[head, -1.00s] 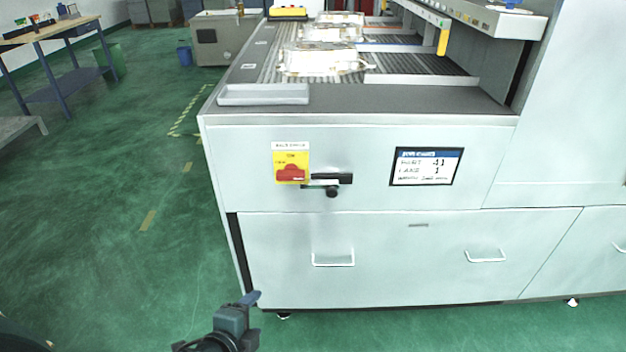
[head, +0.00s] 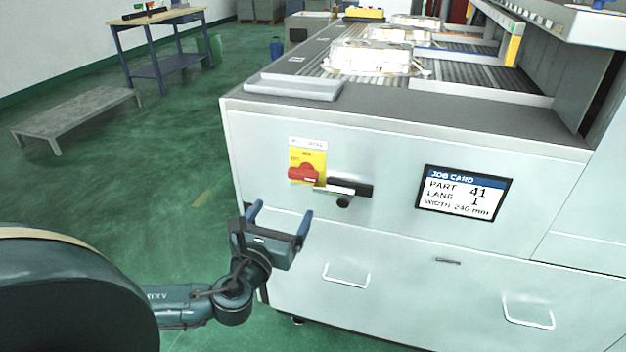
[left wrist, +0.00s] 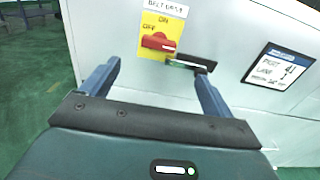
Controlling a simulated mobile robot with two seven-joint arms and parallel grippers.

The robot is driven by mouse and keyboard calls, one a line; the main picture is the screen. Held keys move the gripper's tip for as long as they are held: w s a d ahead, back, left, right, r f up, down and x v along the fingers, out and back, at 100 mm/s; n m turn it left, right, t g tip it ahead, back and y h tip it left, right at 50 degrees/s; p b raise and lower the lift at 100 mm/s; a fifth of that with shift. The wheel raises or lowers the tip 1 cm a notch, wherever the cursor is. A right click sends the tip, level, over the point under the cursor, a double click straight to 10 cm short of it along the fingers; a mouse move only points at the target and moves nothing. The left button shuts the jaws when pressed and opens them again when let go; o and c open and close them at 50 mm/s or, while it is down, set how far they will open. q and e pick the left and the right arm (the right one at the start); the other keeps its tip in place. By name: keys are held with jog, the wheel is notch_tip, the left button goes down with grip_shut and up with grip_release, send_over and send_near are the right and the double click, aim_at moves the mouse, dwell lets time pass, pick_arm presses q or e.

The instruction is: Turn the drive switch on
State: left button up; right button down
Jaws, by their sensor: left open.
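The drive switch is a red rotary knob (head: 303,174) on a yellow plate (head: 313,156) on the machine's front panel. In the left wrist view the red knob (left wrist: 158,42) lies crosswise, with ON printed above it and OFF to its left. A label reading BELT DRIVE is above the plate. My left gripper (head: 281,212) is open and empty, below and a little left of the switch and apart from it. In the left wrist view the switch shows between and beyond the two blue fingers. My right gripper is not in view.
A black handle-like fitting (head: 347,190) sticks out just right of and below the switch. A job card display (head: 463,193) is farther right. A grey tray (head: 294,87) and castings (head: 370,58) sit on top. Drawer handles (head: 346,274) project below.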

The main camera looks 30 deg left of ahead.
aim_at(301, 177)
pick_arm(q)
jog(key=x, duration=1.3)
jog(key=c, duration=1)
